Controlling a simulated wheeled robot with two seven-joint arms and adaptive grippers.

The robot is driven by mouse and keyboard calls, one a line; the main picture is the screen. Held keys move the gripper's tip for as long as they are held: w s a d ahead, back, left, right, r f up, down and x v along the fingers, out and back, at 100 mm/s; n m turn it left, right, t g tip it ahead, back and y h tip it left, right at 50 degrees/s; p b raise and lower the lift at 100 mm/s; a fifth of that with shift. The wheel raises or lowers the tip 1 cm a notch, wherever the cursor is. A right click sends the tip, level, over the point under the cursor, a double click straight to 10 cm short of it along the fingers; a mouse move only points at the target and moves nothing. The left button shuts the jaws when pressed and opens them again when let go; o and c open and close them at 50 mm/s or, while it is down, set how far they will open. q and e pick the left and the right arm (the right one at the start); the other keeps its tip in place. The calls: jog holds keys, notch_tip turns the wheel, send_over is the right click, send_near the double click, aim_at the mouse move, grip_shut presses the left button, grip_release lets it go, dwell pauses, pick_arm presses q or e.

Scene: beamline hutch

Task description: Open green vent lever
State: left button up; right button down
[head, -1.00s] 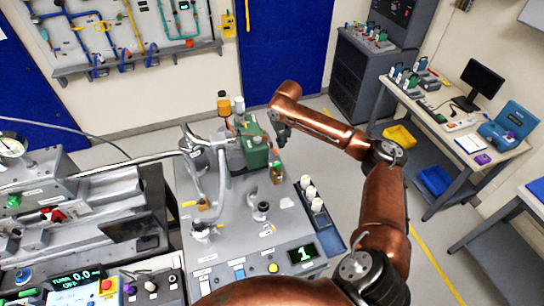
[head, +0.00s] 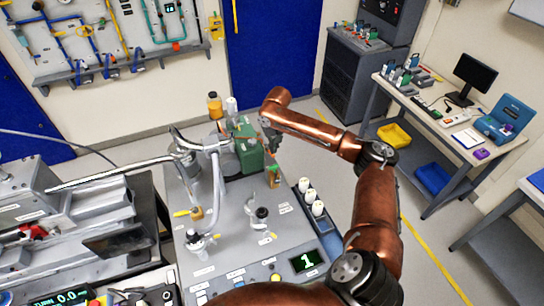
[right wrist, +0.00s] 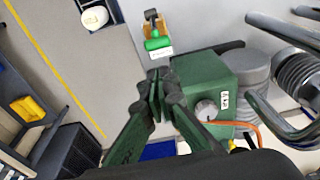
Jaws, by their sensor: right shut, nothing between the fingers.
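The green vent lever (right wrist: 158,43) is a short green handle on a small brass-orange valve block, with a white label beside it, in the right wrist view. In the head view the lever (head: 274,171) stands on the grey bench panel, just right of a green box-shaped unit. My right gripper (head: 273,150) is above and behind the lever, pointing down. In the right wrist view its dark green fingers (right wrist: 157,82) are closed together and empty, with the lever just beyond their tips; a gap shows between them. My left gripper is not in view.
The green unit (right wrist: 205,82) stands close beside my right fingers, with an orange cable near it. White-capped bottles (head: 311,196) sit in a rack to the right. Bent metal pipes (head: 217,185) rise on the left. The panel has a display (head: 306,261) at the front.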

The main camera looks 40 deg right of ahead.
notch_tip(320, 180, down, 10)
jog(key=w, duration=0.1)
jog(key=shift+w+d+r+p, duration=0.15)
jog(key=shift+r+p, duration=0.1)
jog(key=shift+p, duration=0.05)
dwell(0.3)
